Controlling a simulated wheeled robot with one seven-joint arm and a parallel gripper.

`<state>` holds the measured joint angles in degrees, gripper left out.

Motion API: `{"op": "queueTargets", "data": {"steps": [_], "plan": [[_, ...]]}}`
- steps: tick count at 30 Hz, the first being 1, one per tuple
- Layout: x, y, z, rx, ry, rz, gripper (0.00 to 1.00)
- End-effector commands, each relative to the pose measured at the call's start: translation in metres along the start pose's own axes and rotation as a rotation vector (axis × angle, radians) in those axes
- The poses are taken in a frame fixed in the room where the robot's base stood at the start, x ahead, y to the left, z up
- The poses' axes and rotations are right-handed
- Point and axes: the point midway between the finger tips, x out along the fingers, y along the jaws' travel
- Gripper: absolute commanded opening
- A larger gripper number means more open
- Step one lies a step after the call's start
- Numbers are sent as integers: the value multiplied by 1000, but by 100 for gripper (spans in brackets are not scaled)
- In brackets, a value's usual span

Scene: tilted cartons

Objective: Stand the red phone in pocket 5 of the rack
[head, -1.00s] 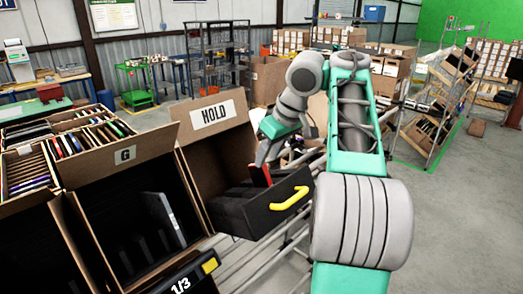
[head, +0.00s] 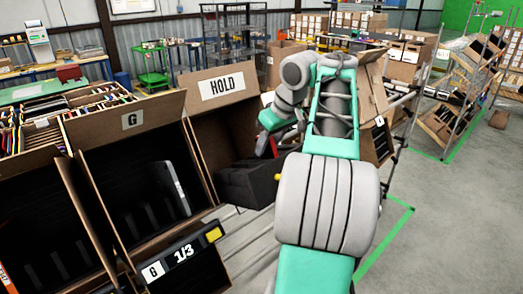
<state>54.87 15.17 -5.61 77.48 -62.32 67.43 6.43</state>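A red piece, which looks like the red phone (head: 274,147), shows at the end of my arm in front of the HOLD carton (head: 193,87). My gripper (head: 265,144) appears shut on it; the fingers are small and partly hidden by my arm. A dark box (head: 247,182) sits just below, at the mouth of the HOLD carton. I cannot tell whether the phone touches it. The carton marked G (head: 143,108) holds a dark slotted insert that may be the rack, with a grey slab (head: 176,187) standing tilted at its right. No pocket numbers are readable.
Cartons of thin items stand at the left. A metal frame (head: 245,240) runs below the cartons. My arm covers the centre right. The grey floor (head: 440,240) at the right is clear.

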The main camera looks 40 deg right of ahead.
Motion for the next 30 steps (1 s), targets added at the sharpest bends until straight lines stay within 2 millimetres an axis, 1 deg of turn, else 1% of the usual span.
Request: {"op": "queueTargets", "data": {"steps": [7,21,30], "plan": [[0,0,0,1,0,0,39],[0,-1,-1,-1,0,-1,1],[0,-1,-1,-1,0,-1,0]]}}
